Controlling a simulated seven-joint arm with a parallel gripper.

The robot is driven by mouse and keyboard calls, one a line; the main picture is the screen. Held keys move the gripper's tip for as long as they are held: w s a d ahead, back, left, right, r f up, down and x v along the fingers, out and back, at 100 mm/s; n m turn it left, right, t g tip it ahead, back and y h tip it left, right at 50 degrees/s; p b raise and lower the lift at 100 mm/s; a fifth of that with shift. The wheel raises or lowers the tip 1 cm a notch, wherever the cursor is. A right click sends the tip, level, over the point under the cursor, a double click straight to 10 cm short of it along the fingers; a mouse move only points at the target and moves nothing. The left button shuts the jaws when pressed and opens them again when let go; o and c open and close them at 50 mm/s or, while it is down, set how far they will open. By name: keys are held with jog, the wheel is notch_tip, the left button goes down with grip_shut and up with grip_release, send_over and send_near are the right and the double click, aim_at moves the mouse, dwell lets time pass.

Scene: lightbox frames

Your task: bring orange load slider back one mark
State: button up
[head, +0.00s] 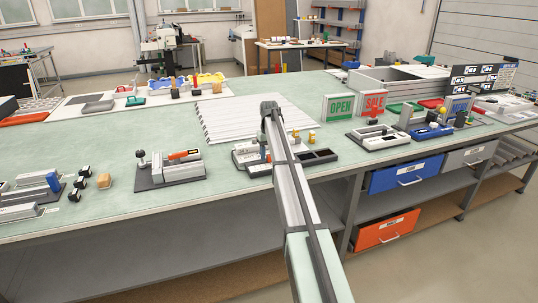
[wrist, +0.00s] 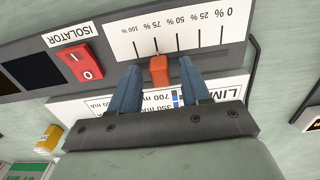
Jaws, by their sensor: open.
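The orange load slider (wrist: 159,71) shows in the wrist view on a panel (wrist: 100,62) with a scale from 0 % to 100 %, printed upside down in this view. The slider stands at about the 75 % tick. My gripper (wrist: 160,64) is open, with one blue-grey finger on each side of the slider. A gap shows on both sides of it.
A red ISOLATOR switch (wrist: 80,64) is beside the scale, left of my fingers. A yellow block (wrist: 48,138) stands close to the panel.

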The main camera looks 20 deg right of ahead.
jog(key=shift+c, duration=0.4)
grip_shut()
jog(key=shift+a, duration=1.2)
jog(key=shift+o, duration=0.4)
grip_release()
jog(key=shift+r, duration=0.15)
